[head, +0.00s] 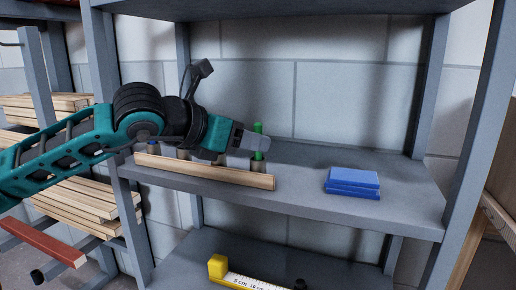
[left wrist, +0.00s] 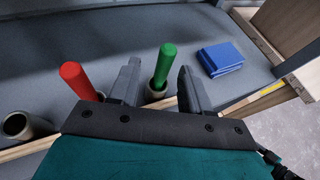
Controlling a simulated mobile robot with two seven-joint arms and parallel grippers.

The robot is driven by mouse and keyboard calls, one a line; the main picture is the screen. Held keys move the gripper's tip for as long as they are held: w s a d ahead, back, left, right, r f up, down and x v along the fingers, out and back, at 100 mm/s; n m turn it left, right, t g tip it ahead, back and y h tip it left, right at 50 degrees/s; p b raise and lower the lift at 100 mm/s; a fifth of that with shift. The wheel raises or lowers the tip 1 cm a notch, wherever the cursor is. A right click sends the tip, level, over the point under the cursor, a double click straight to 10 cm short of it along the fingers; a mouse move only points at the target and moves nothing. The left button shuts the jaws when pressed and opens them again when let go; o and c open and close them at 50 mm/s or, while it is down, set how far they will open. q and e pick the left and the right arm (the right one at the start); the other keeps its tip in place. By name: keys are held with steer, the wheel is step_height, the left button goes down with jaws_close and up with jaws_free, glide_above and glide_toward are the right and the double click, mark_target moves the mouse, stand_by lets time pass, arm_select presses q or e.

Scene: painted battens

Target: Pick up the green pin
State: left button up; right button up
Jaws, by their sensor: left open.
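The green pin (head: 257,142) stands upright on the middle shelf, behind the front wooden batten, in the head view. In the left wrist view the green pin (left wrist: 165,64) stands in a round holder (left wrist: 155,90), between the two fingers of my left gripper (left wrist: 158,85). The left gripper (head: 250,142) is open, and its fingers appear on either side of the pin without visibly closing on it. Part of the pin's lower end is hidden by the holder. My right gripper is not in view.
A red pin (left wrist: 78,80) stands left of the left gripper, and an empty round holder (left wrist: 17,125) is further left. Blue folded pieces (head: 352,182) lie to the right on the shelf. A wooden batten (head: 205,171) runs along the shelf front. Grey posts (head: 480,120) frame the shelf.

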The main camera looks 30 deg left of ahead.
arm_select(q)
steer(key=shift+w+d+r+p, duration=0.1)
steer(key=shift+w+d+p, duration=0.15)
steer(key=shift+w+p, duration=0.45)
steer(key=shift+p+x, duration=0.35)
steer(key=shift+x, duration=1.3)
steer(key=shift+s, duration=0.1)
jaws_close()
